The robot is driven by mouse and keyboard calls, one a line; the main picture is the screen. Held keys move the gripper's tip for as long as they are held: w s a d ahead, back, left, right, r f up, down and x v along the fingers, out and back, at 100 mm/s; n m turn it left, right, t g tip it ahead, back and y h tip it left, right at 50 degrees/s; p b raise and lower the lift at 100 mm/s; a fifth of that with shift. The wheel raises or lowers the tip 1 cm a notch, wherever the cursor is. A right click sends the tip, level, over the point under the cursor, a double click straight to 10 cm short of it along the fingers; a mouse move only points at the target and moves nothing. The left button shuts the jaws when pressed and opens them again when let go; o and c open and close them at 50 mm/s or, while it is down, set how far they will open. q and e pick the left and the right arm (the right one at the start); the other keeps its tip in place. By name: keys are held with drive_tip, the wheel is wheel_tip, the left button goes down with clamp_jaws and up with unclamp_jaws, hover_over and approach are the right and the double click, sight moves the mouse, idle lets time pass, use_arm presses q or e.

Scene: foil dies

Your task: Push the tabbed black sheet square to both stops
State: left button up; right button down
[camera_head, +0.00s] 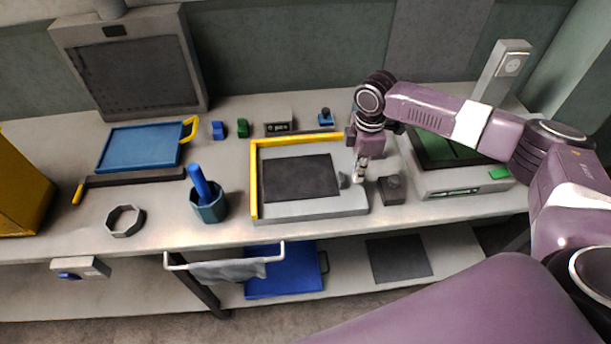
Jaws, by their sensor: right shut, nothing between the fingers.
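The black sheet (300,178) lies on the grey plate (300,208). A small grey tab (343,180) is at its right edge. One yellow stop (254,190) runs along the plate's left side and another yellow stop (300,139) along its back. A strip of grey shows between the sheet and the back stop. The sheet's left edge is close to the left stop; I cannot tell if they touch. My right gripper (359,172) points down, shut and empty, just right of the tab. Contact with the tab cannot be made out. My left gripper is not in view.
A dark grey block (391,189) stands close to the right of the plate. A blue-green cup (209,205) with a blue handle stands at the left. A machine with a green bed (440,145) is at the right. Small blocks stand behind the plate.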

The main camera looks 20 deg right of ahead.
sight(341, 176)
drive_tip(key=shift+a, duration=0.1)
drive_tip(key=shift+w+a+p, duration=0.2)
drive_tip(key=shift+a+p, duration=0.15)
drive_tip(key=shift+a, duration=0.4)
drive_tip(key=shift+w+a+p, duration=0.15)
drive_tip(key=shift+a+p, duration=0.2)
drive_tip(key=shift+a, duration=0.35)
drive_tip(key=shift+w+a+p, duration=0.2)
drive_tip(key=shift+a+p, duration=0.15)
drive_tip(key=shift+a, duration=0.4)
drive_tip(key=shift+s+d+p, duration=0.15)
drive_tip(key=shift+d+p, duration=0.35)
drive_tip(key=shift+p, duration=0.05)
drive_tip(key=shift+r, duration=0.2)
wheel_tip(341, 176, up, 8)
drive_tip(key=p, duration=0.7)
drive_tip(key=shift+f, duration=0.2)
